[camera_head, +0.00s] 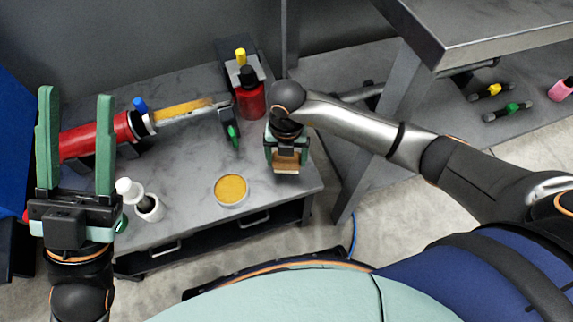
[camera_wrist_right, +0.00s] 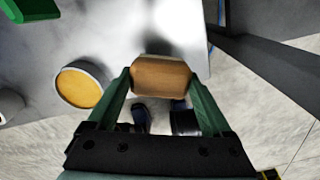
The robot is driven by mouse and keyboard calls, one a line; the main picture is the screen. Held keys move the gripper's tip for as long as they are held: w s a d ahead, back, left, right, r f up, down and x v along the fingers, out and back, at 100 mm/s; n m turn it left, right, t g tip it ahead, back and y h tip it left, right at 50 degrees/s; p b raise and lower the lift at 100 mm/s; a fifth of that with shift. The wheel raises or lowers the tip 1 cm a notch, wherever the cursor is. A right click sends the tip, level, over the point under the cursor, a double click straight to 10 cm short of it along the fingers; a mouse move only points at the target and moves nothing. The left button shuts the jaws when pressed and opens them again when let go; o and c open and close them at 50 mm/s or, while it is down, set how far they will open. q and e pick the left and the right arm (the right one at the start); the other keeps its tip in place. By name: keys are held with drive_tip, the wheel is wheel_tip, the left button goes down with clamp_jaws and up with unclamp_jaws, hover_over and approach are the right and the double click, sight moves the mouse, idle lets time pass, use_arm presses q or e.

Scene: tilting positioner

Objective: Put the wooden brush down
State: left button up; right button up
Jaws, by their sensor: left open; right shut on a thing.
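The wooden brush (camera_wrist_right: 162,76) is a brown wooden block between the green fingers of my right gripper (camera_wrist_right: 160,88). In the head view the brush (camera_head: 286,161) shows below my right gripper (camera_head: 287,148), over the right end of the grey table (camera_head: 185,190). I cannot tell whether the brush touches the table top; its underside is hidden. My right gripper is shut on it. My left gripper (camera_head: 76,110) is open and empty, fingers upward, at the table's left side.
A round tin with yellow contents (camera_head: 231,189) stands left of the brush. A red bottle (camera_head: 250,95), a white bottle (camera_head: 145,200) and a red cylinder on a positioner (camera_head: 95,138) also stand there. A grey bench (camera_head: 480,30) is at right. The table top between the tin and the brush is clear.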

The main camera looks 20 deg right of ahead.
sight(286, 164)
drive_tip(key=shift+w+d+f, duration=0.1)
drive_tip(key=shift+w+f, duration=0.1)
drive_tip(key=shift+f, duration=0.15)
wheel_tip(286, 164, down, 3)
drive_tip(key=shift+r+b, duration=0.15)
drive_tip(key=shift+b, duration=0.85)
drive_tip(key=shift+f, duration=0.3)
drive_tip(key=o, duration=1)
drive_tip(key=shift+c, duration=0.2)
drive_tip(key=shift+r, duration=0.1)
